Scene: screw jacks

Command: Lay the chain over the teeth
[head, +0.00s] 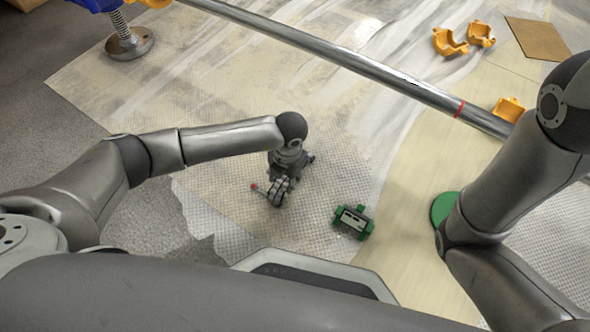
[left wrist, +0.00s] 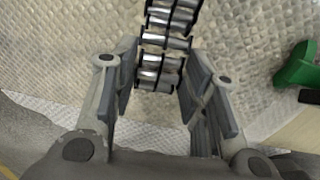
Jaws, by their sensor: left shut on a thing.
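My left gripper (head: 279,192) points down over the textured floor sheet in the middle of the head view. In the left wrist view, a chain (left wrist: 166,43) of shiny metal rollers and dark side plates lies between its fingers, and the gripper is shut on it. The chain runs up past the fingertips and out at the top of that view. A small red knob (head: 253,186) shows just left of the gripper. I cannot make out any teeth. My right arm shows at the right of the head view, but its gripper is out of sight.
A green device (head: 353,221) lies right of my left gripper. A long metal pipe (head: 360,66) with a red ring crosses behind. A jack foot (head: 130,44) stands back left. Orange brackets (head: 450,42) and a brown board (head: 537,39) lie back right; a green disc (head: 443,207) lies near my right arm.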

